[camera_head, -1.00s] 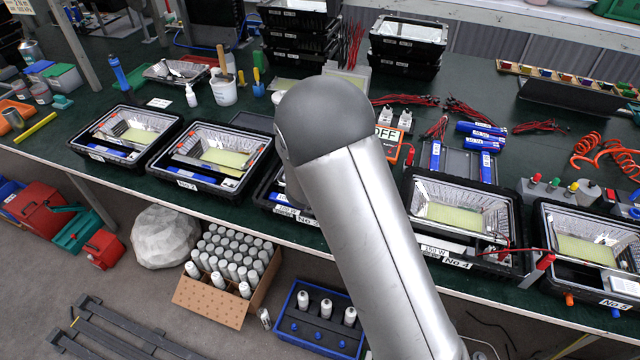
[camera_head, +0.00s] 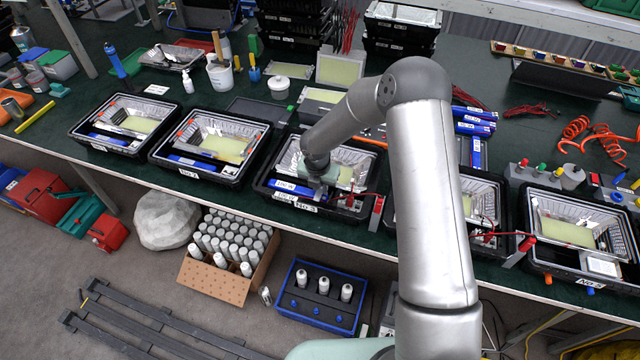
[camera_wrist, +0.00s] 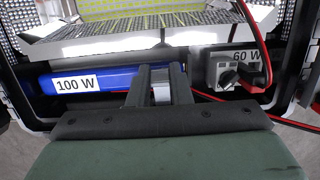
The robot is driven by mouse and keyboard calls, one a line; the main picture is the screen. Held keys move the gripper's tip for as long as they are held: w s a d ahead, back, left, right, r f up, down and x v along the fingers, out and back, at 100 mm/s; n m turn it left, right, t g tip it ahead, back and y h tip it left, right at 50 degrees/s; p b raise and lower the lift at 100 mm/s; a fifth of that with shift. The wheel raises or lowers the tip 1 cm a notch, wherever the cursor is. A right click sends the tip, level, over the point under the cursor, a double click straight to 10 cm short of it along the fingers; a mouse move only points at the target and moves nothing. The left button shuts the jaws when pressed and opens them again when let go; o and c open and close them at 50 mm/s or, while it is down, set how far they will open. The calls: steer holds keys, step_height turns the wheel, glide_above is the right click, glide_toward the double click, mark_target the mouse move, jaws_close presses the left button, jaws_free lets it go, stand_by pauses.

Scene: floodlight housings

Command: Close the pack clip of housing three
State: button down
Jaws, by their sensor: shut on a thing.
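Housing three (camera_head: 262,184), a black-rimmed box with a silver reflector and a "No 3" label, is at the middle of the bench in the head view. A blue pack (camera_head: 290,187) lies along its front, and the wrist view shows it as a blue cylinder (camera_wrist: 115,76) marked "100 W". My gripper (camera_wrist: 160,76) is down inside the housing, at the pack's right end. Its fingers are shut on a small pale grey piece, apparently the pack clip (camera_wrist: 161,93). The fingers hide much of the clip, so its closure cannot be told.
A red clamp (camera_head: 376,212) stands at the housing's front right corner. Housing two (camera_head: 160,152) is to the left. My arm partly covers housing four (camera_head: 478,205).

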mark_target(317, 199)
steer(key=c, duration=1.3)
jaws_free()
steer(key=shift+f, duration=0.1)
steer(key=s+r, duration=0.1)
steer(key=r, duration=0.4)
steer(key=s+r+b, duration=0.1)
steer(key=r, duration=0.5)
steer(key=s+a+r+b, duration=0.1)
steer(key=r, duration=0.5)
steer(key=shift+r, duration=0.15)
